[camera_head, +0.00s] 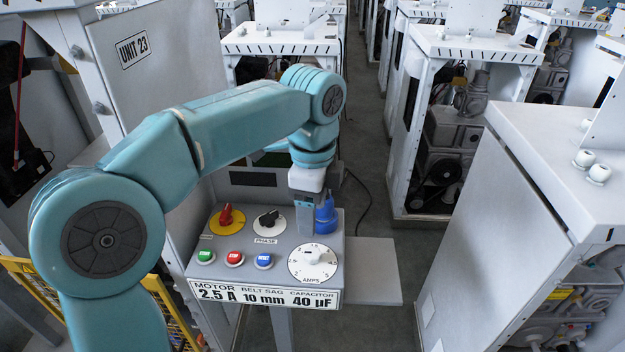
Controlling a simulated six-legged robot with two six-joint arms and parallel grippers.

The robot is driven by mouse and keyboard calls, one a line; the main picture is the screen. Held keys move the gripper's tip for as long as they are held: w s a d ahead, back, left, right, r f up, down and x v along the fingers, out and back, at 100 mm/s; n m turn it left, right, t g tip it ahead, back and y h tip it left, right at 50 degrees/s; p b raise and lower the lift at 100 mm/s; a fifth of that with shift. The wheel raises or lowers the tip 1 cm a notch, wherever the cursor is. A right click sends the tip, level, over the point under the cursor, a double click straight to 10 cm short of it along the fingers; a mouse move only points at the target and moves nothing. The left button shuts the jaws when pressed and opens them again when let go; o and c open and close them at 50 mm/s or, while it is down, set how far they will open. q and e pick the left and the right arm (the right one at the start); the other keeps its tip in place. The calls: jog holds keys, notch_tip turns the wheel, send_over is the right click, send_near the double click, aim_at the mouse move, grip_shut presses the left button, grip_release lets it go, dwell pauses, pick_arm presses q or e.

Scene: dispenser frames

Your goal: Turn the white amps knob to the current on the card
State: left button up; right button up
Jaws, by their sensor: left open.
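The white amps knob (313,264) is a round dial with small dark marks, at the right front of the grey control panel (222,278). The word AMPS is printed on its lower part; its setting is too small to read surely. The card (265,294) on the panel's front edge reads motor 2.5 A, belt sag 10 mm, capacitor 40 µF. My left gripper (305,232) points down just behind the knob, at its far edge in the picture. It is open, and I see nothing held in it. My right gripper is not in view.
A red knob (226,215) on a yellow disc and a black phase knob (268,219) sit at the panel's back. Green (205,256), red (235,258) and blue (264,261) buttons line its front left. A blue object (326,215) stands beside my gripper. White cabinets surround the panel.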

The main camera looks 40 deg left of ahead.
pick_arm(q)
notch_tip(320, 180, up, 6)
jog(key=shift+f+p, duration=0.1)
jog(key=shift+p, duration=0.3)
dwell(0.4)
